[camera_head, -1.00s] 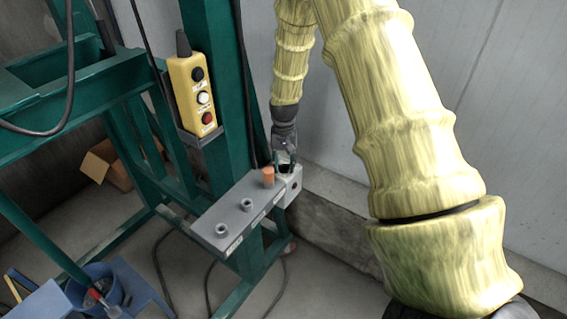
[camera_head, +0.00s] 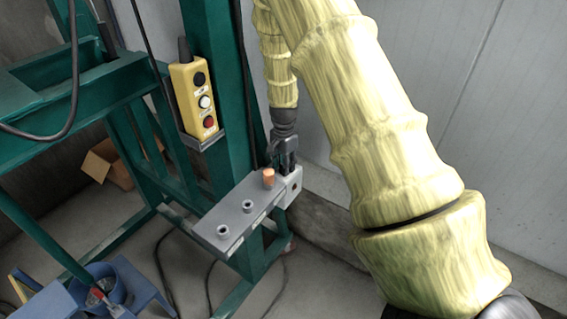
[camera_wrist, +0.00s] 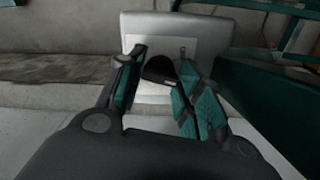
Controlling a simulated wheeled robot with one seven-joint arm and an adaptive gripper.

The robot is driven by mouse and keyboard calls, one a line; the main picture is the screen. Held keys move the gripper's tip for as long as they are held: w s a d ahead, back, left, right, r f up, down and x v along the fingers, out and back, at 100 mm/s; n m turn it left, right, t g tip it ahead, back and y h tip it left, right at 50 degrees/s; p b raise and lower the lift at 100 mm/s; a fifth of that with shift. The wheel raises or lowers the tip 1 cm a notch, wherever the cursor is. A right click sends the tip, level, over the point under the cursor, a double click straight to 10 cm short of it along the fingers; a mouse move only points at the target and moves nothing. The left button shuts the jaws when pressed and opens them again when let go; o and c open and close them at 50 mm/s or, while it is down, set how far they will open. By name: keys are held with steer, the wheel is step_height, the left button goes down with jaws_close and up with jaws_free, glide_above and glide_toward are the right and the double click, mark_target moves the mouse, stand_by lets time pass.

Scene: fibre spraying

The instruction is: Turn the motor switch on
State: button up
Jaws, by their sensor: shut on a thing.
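A grey switch box (camera_head: 232,222) is fixed to the green frame, with an orange knob (camera_head: 268,178) and two small round sockets on its top. My gripper (camera_head: 288,168) is at the box's right end, just right of the orange knob. In the wrist view, its teal-padded fingers (camera_wrist: 160,88) stand either side of a black knob (camera_wrist: 159,69) on a light plate and are shut on it. The knob is mostly hidden by the gripper in the head view. I cannot read the knob's marking.
A yellow control box (camera_head: 194,98) with black, white and red buttons hangs on the green post (camera_head: 211,40), left of my gripper. Cables hang nearby. A blue bucket (camera_head: 106,284) is at lower left, and a cardboard box (camera_head: 106,163) lies behind the frame. A pale wall is behind.

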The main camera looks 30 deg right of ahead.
steer(key=shift+m+p, duration=0.45)
steer(key=shift+m, duration=1.85)
steer(key=o, duration=1)
steer(key=shift+r, duration=0.1)
step_height(320, 180, up, 12)
steer(key=shift+f, duration=0.1)
